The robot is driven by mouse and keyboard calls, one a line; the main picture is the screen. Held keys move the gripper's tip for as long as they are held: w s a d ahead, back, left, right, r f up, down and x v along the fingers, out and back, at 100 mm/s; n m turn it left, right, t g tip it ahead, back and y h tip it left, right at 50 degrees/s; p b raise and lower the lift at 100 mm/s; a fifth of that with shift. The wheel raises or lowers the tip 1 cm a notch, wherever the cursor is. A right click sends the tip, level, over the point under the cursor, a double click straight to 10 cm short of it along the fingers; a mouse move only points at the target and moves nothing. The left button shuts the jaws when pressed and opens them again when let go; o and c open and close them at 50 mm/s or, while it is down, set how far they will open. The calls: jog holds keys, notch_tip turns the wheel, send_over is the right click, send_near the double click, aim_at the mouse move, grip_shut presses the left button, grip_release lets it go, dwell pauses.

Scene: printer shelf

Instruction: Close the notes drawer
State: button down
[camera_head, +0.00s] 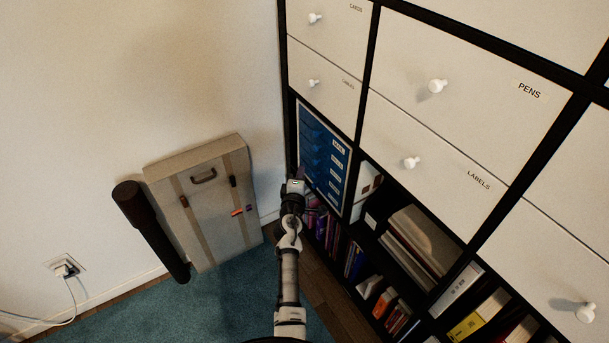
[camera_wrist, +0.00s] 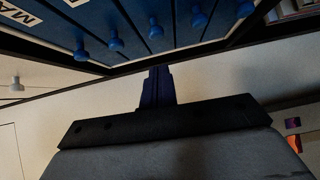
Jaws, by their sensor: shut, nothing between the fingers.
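A blue unit of small stacked drawers (camera_head: 322,158) sits in a shelf cubby, with pale labels down its right side. The labels are too small to read in the head view, so I cannot tell which drawer is the notes drawer or how far it stands out. In the wrist view the blue drawer fronts (camera_wrist: 92,17) fill the top, with several round blue knobs and a label cut off after "MA". My gripper (camera_wrist: 158,72) is shut and empty, its fingertips by the unit's dark lower edge in that picture; contact is unclear.
White drawers with knobs, such as the pens drawer (camera_head: 470,80) and labels drawer (camera_head: 425,150), surround the cubby. Books (camera_head: 325,232) and papers fill the lower shelves. A beige case (camera_head: 208,205) and a dark cylinder (camera_head: 150,230) stand against the left wall.

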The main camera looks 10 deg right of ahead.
jog(key=v, duration=1)
jog(key=shift+w+a, duration=0.1)
jog(key=shift+w, duration=0.05)
